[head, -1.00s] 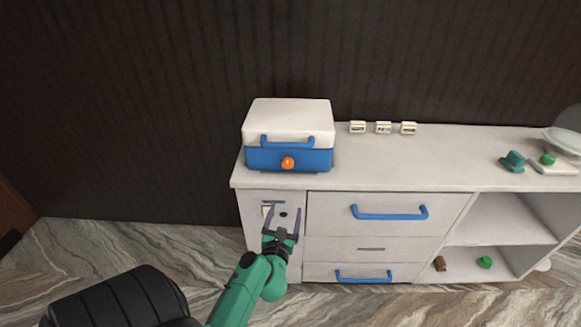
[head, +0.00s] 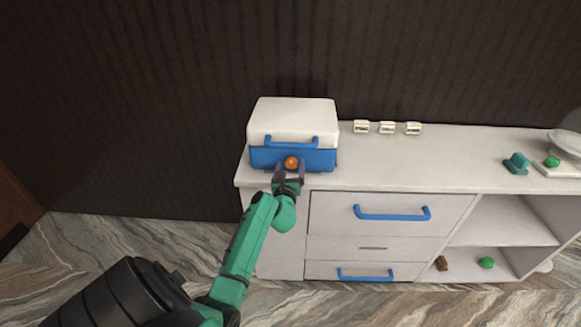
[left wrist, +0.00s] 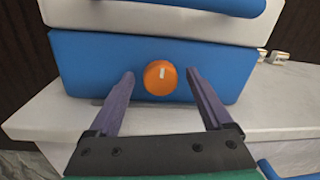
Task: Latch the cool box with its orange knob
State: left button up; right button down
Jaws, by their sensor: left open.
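The cool box (head: 293,120) has a white lid, a blue base and a blue handle, and stands on the left end of the counter. The lid is down on the base. Its round orange knob (head: 291,162) is on the front of the blue base. The knob also shows in the left wrist view (left wrist: 160,77), with a short pale mark near its middle. My left gripper (head: 290,169) is in front of the knob. Its purple fingers (left wrist: 160,83) are open, one on each side of the knob, with gaps between. My right gripper is not in view.
The counter top (head: 430,160) is clear in the middle. Several small white labelled blocks (head: 387,128) stand at its back. A teal object (head: 516,163) and a scale-like thing with a green item (head: 551,161) are at the right. Blue drawer handles (head: 392,213) stick out in front.

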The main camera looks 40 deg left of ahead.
pick_arm(q)
grip_shut()
jog(key=m+p, duration=0.3)
jog(key=shift+d+r, duration=0.1)
jog(key=shift+r, duration=0.05)
jog(key=m+p, duration=0.3)
jog(key=m, duration=0.2)
jog(key=shift+d+m, duration=0.1)
jog(key=shift+m, duration=0.3)
jog(key=m+p, duration=0.2)
jog(key=m, duration=0.2)
jog(key=shift+g, duration=0.4)
jog(key=shift+f+m+p, duration=0.15)
jog(key=shift+m+p, duration=0.3)
jog(key=shift+m, duration=0.7)
jog(key=shift+f+m+p, duration=0.15)
jog(key=shift+m+p, duration=0.25)
jog(key=shift+m, duration=0.75)
